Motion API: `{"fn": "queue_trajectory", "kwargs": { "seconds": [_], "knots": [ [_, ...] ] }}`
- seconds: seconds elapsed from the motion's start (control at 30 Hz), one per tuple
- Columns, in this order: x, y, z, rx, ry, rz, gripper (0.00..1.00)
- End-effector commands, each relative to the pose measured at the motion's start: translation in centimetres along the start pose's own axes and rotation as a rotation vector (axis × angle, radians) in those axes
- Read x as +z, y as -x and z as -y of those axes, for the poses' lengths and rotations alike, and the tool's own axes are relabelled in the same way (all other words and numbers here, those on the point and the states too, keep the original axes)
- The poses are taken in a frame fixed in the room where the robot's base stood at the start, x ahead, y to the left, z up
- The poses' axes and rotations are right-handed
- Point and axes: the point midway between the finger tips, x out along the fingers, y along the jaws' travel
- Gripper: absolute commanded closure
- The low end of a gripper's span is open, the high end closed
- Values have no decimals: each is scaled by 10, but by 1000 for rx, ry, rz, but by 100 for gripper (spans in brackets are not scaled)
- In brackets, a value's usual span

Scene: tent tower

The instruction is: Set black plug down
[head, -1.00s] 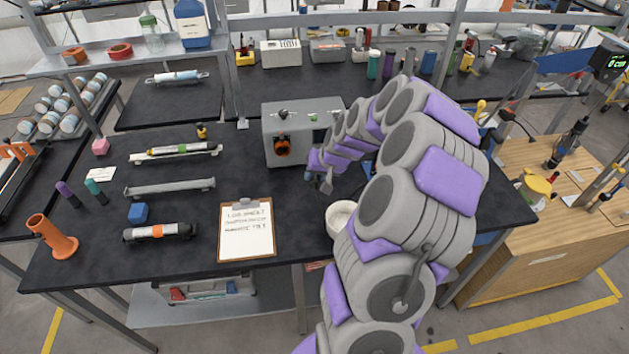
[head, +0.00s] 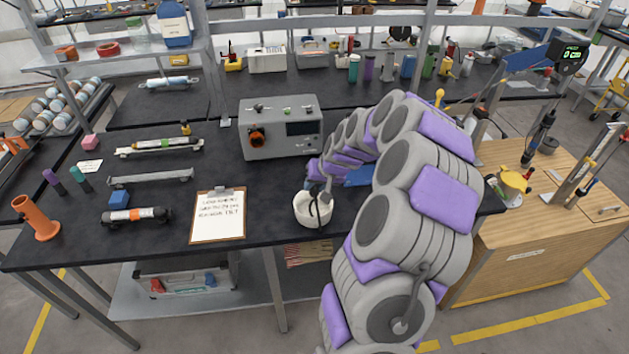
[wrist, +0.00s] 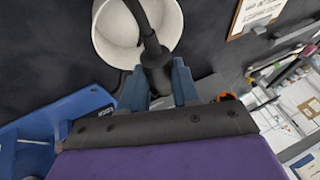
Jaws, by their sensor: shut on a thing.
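The black plug (wrist: 156,62) is held between the blue-grey fingers of my gripper (wrist: 158,88) in the wrist view. Its black cable (wrist: 143,18) runs up from it across the white bowl (wrist: 111,38). In the head view the white bowl (head: 312,212) sits near the front edge of the dark bench, and dark cable shows at its opening. My gripper (head: 318,190) is at the bowl's far side, low over the bench. The plug is small and mostly hidden by my gripper there. I cannot tell whether the plug touches the bench or bowl.
A grey instrument box (head: 282,127) stands behind the bowl. A clipboard (head: 218,215) lies to its left. A blue object (head: 360,176) lies to the right, partly behind my arm, and also shows in the wrist view (wrist: 60,122). Bare bench (head: 268,190) lies between clipboard and bowl.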

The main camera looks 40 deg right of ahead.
Motion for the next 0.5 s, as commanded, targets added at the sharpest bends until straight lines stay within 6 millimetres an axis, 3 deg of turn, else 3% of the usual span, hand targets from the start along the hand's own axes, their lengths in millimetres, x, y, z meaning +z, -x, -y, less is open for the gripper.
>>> {"fn": "queue_trajectory", "kwargs": {
  "seconds": [0.5],
  "knots": [
    [23, -51, -16, 1, 0, 2, 100]
  ]
}}
